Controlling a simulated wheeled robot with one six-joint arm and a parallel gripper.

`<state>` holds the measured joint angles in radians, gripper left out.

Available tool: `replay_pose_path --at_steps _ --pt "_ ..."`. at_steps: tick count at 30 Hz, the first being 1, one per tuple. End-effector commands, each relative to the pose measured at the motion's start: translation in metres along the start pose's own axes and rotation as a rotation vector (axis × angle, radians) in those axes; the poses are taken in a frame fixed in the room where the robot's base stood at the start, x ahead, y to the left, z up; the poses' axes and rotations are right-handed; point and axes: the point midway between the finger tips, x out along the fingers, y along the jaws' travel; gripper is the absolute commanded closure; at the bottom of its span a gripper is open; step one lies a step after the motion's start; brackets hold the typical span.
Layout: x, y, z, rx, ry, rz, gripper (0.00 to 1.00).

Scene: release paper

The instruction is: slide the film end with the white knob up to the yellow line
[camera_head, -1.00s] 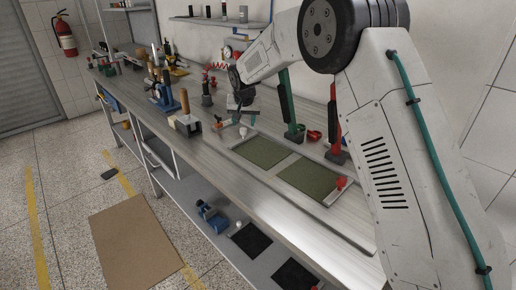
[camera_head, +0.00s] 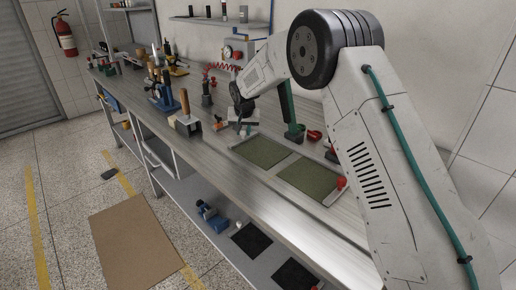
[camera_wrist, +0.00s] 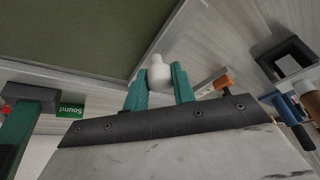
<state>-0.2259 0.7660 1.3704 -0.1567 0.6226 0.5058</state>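The white knob (camera_wrist: 158,74) sits at the corner of a framed olive-green film panel (camera_wrist: 75,35) in the wrist view. My gripper (camera_wrist: 159,82) has its two teal fingers apart, one on each side of the knob. I cannot tell whether they touch it. In the head view my gripper (camera_head: 243,128) is low over the bench at the far end of the nearer-to-back film panel (camera_head: 260,151), and it mostly hides the knob. A second green panel (camera_head: 308,179) ends at a red knob (camera_head: 341,182). I cannot make out a yellow line on the panels.
A wooden-handled tool (camera_head: 185,122) and a dark stand (camera_head: 206,95) are left of my gripper. A green post (camera_head: 291,125) and a red cup (camera_head: 314,136) stand behind the panels. The bench front is clear.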

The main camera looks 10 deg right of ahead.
Motion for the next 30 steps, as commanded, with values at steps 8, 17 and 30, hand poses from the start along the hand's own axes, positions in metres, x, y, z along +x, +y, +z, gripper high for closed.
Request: replay_pose_path --at_steps 8,17,30 --pt "-0.0003 -0.0003 0.0000 0.000 0.000 0.000 1.00" --pt "-0.0008 0.0035 -0.0002 0.014 0.000 0.006 1.00" --pt "-0.0020 0.0094 -0.0008 0.040 0.002 0.017 1.00"
